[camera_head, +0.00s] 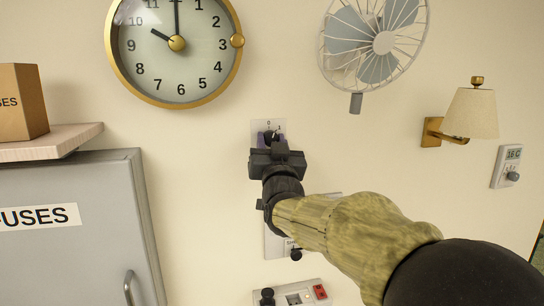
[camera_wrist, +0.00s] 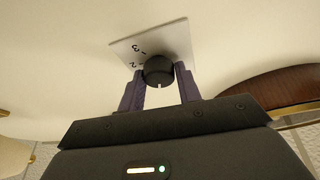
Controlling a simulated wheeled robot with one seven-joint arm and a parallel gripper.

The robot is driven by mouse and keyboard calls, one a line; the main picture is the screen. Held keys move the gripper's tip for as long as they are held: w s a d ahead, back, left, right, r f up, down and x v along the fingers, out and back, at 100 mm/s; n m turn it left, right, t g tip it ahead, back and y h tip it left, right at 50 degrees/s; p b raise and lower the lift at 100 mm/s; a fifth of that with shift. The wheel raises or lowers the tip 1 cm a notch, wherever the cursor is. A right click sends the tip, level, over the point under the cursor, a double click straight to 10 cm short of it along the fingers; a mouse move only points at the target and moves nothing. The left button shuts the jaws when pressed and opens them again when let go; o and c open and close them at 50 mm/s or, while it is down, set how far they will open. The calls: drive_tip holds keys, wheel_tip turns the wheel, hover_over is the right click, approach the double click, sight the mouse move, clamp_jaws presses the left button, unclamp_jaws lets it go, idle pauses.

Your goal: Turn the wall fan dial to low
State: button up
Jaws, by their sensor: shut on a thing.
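The fan dial (camera_wrist: 158,70) is a black round knob on a pale plate (camera_wrist: 175,40) marked with numbers. A short light line shows on the knob's lower edge in the wrist view, where the 2 and 3 on the plate are readable. In the head view the plate (camera_head: 281,126) shows a 0 at its top and a mark at its right. My gripper (camera_head: 270,138) is at the plate, its two purple fingers on either side of the knob, shut on it. My gripper hides most of the plate in the head view. The wall fan (camera_head: 383,42) hangs above right.
A wall clock (camera_head: 212,68) is above left and a lamp (camera_head: 472,113) is to the right. A thermostat (camera_head: 508,165) sits at far right. Below are a partly hidden plate with a knob (camera_head: 296,254) and a socket panel (camera_head: 320,292). A grey fuse cabinet (camera_head: 90,235) stands left.

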drive_tip(key=shift+r+m+g+h+b, duration=0.25)
drive_tip(key=shift+m+h, duration=0.4)
drive_tip(key=shift+m, duration=0.75)
drive_tip(key=shift+f+m+h+b, duration=0.25)
drive_tip(key=shift+m+h, duration=0.35)
drive_tip(key=shift+m, duration=0.8)
drive_tip(key=shift+r+m+g+h+b, duration=0.15)
drive_tip(key=shift+m+h+b, duration=0.35)
drive_tip(key=shift+m, duration=0.9)
drive_tip(key=o, duration=1)
